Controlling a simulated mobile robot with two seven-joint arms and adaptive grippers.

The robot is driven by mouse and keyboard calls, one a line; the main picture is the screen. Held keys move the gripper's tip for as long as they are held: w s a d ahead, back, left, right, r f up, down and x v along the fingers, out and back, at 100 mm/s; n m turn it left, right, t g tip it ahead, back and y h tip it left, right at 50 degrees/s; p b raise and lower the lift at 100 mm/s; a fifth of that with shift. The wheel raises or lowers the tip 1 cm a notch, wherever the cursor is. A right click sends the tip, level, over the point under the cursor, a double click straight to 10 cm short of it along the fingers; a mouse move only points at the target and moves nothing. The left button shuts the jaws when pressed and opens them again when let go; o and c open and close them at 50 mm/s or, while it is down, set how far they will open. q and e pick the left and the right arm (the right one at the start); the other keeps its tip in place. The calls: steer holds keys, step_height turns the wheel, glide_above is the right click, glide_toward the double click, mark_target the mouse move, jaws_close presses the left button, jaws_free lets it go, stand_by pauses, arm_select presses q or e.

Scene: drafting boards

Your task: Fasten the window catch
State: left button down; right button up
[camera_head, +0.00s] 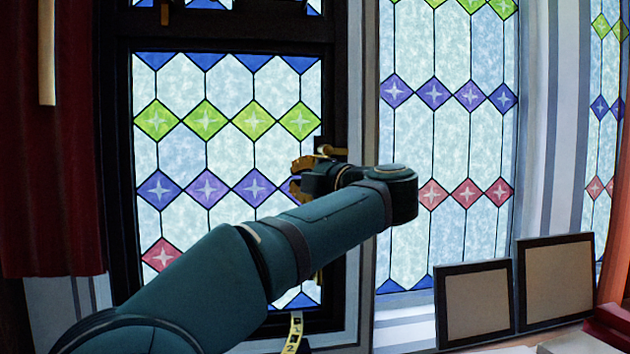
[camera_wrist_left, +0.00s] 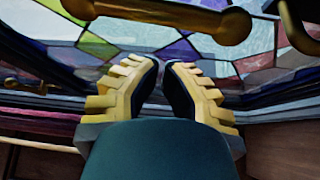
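The stained-glass window (camera_head: 228,155) in a dark frame fills the left half of the head view. My left arm reaches across it from the lower left. My left gripper (camera_head: 294,178), with yellow fingers, is at the window's right edge. It is partly open and empty, with a narrow gap between its fingertips in the wrist view (camera_wrist_left: 162,64). A brass handle (camera_head: 328,150), apparently the catch, shows just above the gripper on the dark frame. A brass bar (camera_wrist_left: 160,14) with rounded ends lies beyond the fingertips in the wrist view, apart from them. My right gripper is not in view.
A curved brass piece (camera_wrist_left: 298,28) shows at the wrist view's upper right. Two dark-framed panels (camera_head: 478,301) (camera_head: 556,283) lean below the right-hand windows. A red curtain (camera_head: 48,180) hangs at the left. A yellow numbered strip (camera_head: 294,332) is below the window.

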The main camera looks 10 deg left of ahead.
arm_select(q)
steer(key=b+v, duration=0.1)
steer(key=v, duration=0.8)
steer(key=shift+s, duration=0.5)
steer(key=shift+s+d, duration=0.1)
